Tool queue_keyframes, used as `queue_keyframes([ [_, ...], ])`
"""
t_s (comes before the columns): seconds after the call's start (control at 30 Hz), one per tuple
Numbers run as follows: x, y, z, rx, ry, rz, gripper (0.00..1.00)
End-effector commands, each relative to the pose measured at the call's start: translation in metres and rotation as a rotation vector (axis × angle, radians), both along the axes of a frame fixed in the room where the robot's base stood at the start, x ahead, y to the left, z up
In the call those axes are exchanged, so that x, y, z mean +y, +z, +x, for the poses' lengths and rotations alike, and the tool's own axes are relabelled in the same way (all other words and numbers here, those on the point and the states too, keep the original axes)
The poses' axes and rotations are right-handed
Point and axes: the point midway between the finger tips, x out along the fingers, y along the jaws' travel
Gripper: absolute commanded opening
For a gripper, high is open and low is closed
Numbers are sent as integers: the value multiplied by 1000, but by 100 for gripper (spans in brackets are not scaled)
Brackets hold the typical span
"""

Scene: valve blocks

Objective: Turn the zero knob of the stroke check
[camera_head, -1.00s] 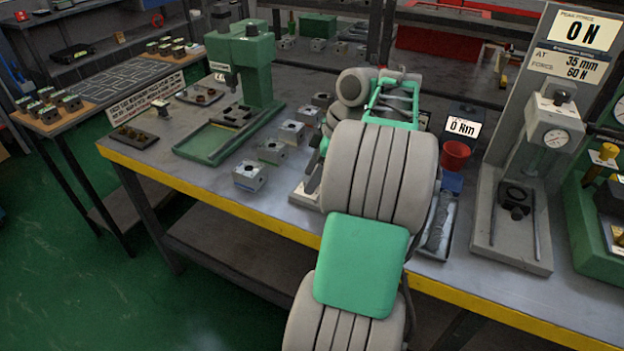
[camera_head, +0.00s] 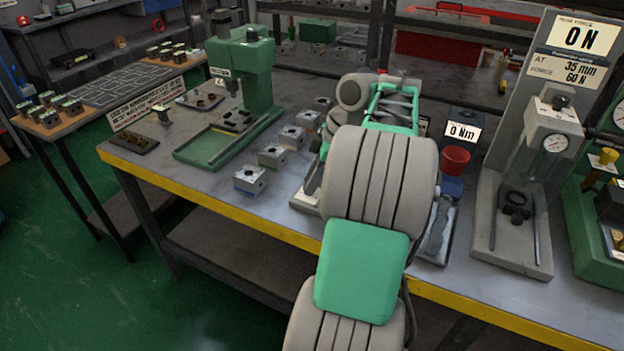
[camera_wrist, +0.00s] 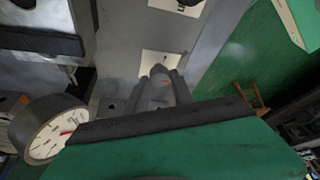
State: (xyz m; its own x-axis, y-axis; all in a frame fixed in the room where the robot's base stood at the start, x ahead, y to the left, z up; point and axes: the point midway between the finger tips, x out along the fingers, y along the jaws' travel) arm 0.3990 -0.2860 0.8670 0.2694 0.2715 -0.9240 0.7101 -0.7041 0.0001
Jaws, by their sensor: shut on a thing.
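In the wrist view my gripper (camera_wrist: 160,75) is shut, its dark fingertips close together in front of a grey upright panel (camera_wrist: 205,50). The small thing between the tips, apparently the zero knob, is mostly hidden by the fingers. A pale plate (camera_wrist: 150,62) with a small red mark shows just behind the tips. A round dark gauge (camera_wrist: 45,130) with a white face and red needle stands at the lower left of the wrist view. In the head view my arm hides the gripper and the knob.
On the bench stand a green press (camera_head: 240,70), several metal blocks (camera_head: 250,180), a red cup (camera_head: 455,158) and a tall grey force stand (camera_head: 515,230) reading 0 N. A display (camera_head: 463,132) reads 0 Nm. The yellow bench edge (camera_head: 480,307) runs along the front.

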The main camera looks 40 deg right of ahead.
Motion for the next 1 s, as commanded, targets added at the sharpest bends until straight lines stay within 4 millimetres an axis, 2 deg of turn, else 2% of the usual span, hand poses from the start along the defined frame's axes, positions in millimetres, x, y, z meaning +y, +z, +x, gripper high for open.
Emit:
queue_keyframes([
  [0.27, 1, -1, -1, 0, -70, 0, 0],
  [0.73, 3, -2, -1, 0, -376, 0, 0],
  [1.0, 3, -1, -2, 0, -491, 0, 0],
])
